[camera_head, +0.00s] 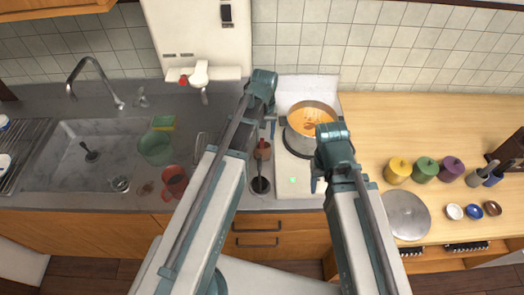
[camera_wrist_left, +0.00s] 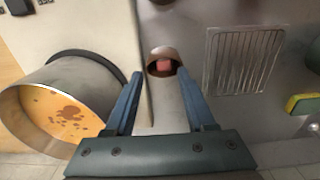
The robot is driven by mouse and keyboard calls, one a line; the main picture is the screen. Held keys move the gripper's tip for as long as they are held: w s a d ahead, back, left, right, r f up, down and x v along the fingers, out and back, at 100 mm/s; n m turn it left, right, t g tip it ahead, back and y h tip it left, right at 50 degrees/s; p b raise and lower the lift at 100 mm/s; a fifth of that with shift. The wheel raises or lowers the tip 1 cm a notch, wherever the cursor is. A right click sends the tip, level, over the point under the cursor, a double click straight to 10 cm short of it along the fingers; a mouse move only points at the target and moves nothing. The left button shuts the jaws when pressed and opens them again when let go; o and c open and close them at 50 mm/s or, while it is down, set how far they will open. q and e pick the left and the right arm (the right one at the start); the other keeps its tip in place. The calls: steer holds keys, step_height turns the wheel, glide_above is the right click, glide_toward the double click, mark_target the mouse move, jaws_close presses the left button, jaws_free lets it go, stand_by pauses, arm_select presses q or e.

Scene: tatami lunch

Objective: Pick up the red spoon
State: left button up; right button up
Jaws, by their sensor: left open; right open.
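A small brown cup (camera_wrist_left: 153,53) stands between and just beyond my left fingertips in the left wrist view. A red piece (camera_wrist_left: 164,65) shows inside it; I cannot tell whether this is the red spoon. In the head view a reddish-brown cup (camera_head: 263,150) stands just below my left gripper (camera_head: 260,125). My left gripper is open and empty, with its fingers (camera_wrist_left: 161,78) apart on either side of the cup's near edge. My right gripper (camera_head: 318,178) is over the stove's right side, near the pot. No complete red spoon is clearly visible.
A pot of orange soup (camera_head: 308,118) sits on the stove beside my left gripper. A red pitcher (camera_head: 174,180) and green container (camera_head: 155,148) stand left, near the sink (camera_head: 65,155). Coloured jars (camera_head: 425,170) and a round metal lid (camera_head: 407,215) are on the wooden counter at right.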

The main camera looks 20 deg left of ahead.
mark_target(262, 143)
arm_select(q)
steer(key=f+b, duration=0.5)
steer(key=shift+s+a+f, duration=0.1)
steer(key=shift+a, duration=0.2)
jaws_close()
